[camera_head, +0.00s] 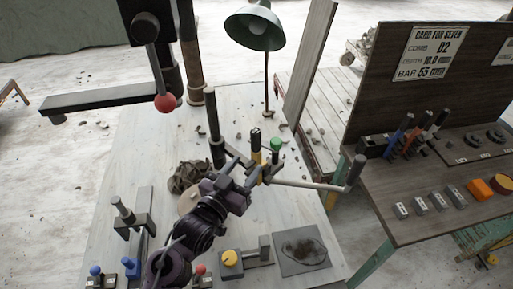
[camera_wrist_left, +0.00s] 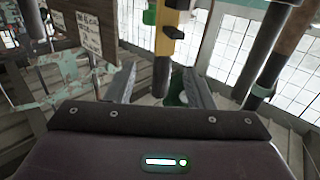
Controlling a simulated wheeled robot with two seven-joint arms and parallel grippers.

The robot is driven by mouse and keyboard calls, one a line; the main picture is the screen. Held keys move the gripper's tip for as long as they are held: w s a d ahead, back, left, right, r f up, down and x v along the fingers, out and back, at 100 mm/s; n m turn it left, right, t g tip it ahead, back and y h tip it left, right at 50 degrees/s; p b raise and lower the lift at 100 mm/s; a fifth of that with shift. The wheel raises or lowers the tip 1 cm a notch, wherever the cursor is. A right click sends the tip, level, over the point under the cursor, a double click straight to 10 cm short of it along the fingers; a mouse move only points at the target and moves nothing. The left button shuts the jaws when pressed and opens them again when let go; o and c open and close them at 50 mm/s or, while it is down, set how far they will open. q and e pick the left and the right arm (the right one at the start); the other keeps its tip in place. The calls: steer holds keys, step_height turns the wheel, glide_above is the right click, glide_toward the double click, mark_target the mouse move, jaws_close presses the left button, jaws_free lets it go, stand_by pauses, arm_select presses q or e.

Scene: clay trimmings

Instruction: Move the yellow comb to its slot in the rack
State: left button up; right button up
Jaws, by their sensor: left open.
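The yellow comb (camera_head: 256,157) stands upright above the middle of the pale table, beside a green knob (camera_head: 276,144). In the left wrist view the comb (camera_wrist_left: 171,36) shows as a yellow block with dark marks, with a dark shaft below it. My left gripper (camera_head: 243,172) is close to the comb. Its two fingers (camera_wrist_left: 160,88) are open, and the dark shaft appears between them; contact cannot be told. The rack (camera_head: 368,145) is on the dark bench at the right, with blue, red and dark combs upright in it. Its free slot is too small to make out. My right gripper is not in view.
A horizontal grey rod with a dark upright end (camera_head: 355,172) reaches right of the comb. A dark post (camera_head: 214,128) stands to its left. A green lamp (camera_head: 256,28) is behind. A gap separates table and bench.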

mark_target(253, 150)
arm_select(q)
steer(key=shift+w+d+r, duration=0.1)
steer(key=shift+w+d, duration=0.05)
steer(key=shift+w, duration=0.2)
steer(key=w+p, duration=0.1)
steer(key=w+d+r+p, duration=0.1)
steer(key=shift+w+d, duration=0.25)
steer(key=shift+w, duration=0.05)
steer(key=x, duration=0.1)
steer(key=p+x, duration=0.1)
steer(key=shift+w+a+f, duration=0.1)
steer(key=shift+w+f, duration=0.05)
steer(key=shift+w, duration=0.25)
steer(key=shift+w+d+f, duration=0.15)
steer(key=shift+w+d, duration=0.1)
steer(key=shift+w, duration=0.2)
steer(key=c, duration=0.6)
steer(key=shift+s, duration=0.1)
jaws_close()
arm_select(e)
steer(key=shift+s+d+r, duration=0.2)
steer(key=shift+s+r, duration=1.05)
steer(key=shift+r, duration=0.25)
